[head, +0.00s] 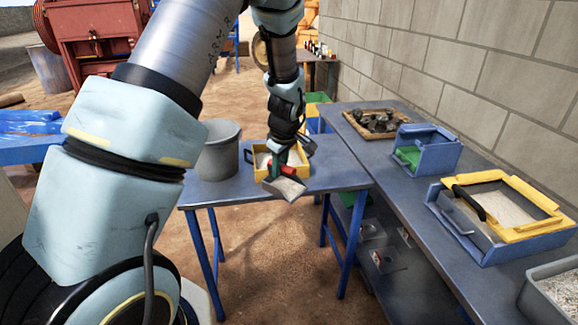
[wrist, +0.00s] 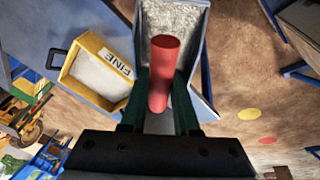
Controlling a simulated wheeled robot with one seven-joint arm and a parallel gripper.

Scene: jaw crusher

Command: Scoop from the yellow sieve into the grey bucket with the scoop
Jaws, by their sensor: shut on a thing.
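My gripper (head: 279,158) is shut on the red handle of the scoop (head: 287,188), held over the small table's front edge. In the wrist view, the green fingers (wrist: 161,105) close around the handle. The grey scoop pan (wrist: 203,62) holds pale granular material. A small yellow box labelled FINE (wrist: 119,62), with pale material in it, stands beside the scoop; the arm partly hides it in the head view (head: 259,174). A larger yellow-framed sieve (head: 540,231) with pale grains and a black handle sits on the right bench. The grey bucket (head: 218,158) stands upright left of the yellow box.
The small blue table (head: 335,178) meets the long bench (head: 400,175) along the block wall. The bench carries a blue box (head: 440,155), a tray of dark rocks (head: 350,118) and a grey tray (head: 533,301). Brown floor is open in front.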

